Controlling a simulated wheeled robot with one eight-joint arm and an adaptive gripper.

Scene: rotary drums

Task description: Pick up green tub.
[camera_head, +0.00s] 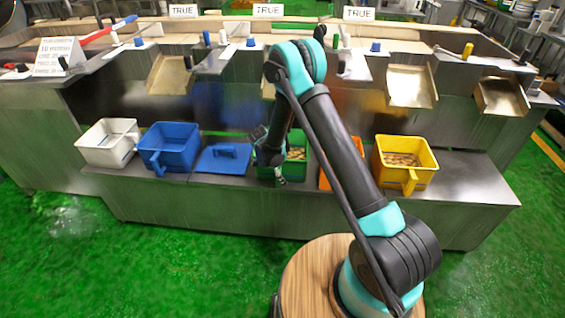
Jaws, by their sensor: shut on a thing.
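The green tub (294,170) stands on the low metal bench in the middle of the row, with brownish contents showing inside. My gripper (275,172) is at the tub's left front side, shut on it. The fingertips are small and partly dark against the tub, so the exact grip point is hard to see. The tub looks upright, and I cannot tell whether it is clear of the bench.
Left on the bench (210,187) are a white tub (108,150), a blue tub (168,155) and a flat blue lid or tub (223,158). To the right are an orange tub (326,177), mostly behind my arm, and a yellow tub (404,172). Metal chutes hang above. Green floor lies in front.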

